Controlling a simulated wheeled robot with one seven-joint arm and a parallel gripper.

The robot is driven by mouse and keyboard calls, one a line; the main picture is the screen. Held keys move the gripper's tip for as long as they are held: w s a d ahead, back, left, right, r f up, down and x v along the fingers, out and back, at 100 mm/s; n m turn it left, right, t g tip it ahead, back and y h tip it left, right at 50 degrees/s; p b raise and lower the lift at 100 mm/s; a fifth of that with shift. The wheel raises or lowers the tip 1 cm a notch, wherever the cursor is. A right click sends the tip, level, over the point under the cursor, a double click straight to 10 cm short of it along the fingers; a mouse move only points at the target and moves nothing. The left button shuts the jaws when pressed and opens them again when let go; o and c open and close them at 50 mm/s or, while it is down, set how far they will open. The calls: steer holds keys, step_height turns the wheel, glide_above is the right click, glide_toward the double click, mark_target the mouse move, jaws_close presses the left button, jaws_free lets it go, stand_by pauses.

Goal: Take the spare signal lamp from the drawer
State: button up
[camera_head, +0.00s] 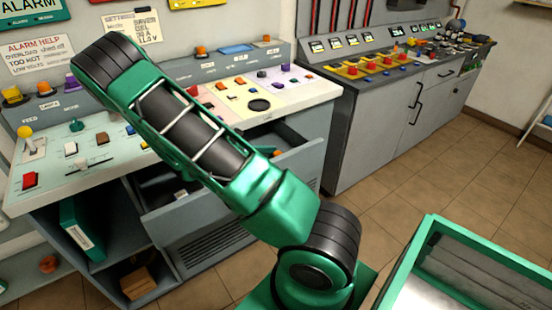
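A grey drawer (222,243) stands pulled out below the control desk, in the middle of the camera_head view. My green and black arm crosses in front of it and hides much of its inside. Small items show in the uncovered parts of the drawer, but they are too small and dark to name. I cannot pick out the spare signal lamp among them. My gripper is not in view; the arm runs up to a black joint at the upper left, and its end cannot be seen.
The control desk (100,160) carries levers, buttons and lamps close around the drawer. An open shelf with a green binder (82,228) and a cardboard box (138,283) is at the left. A grey cabinet (370,140) stands behind. Tiled floor (440,160) is clear at the right.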

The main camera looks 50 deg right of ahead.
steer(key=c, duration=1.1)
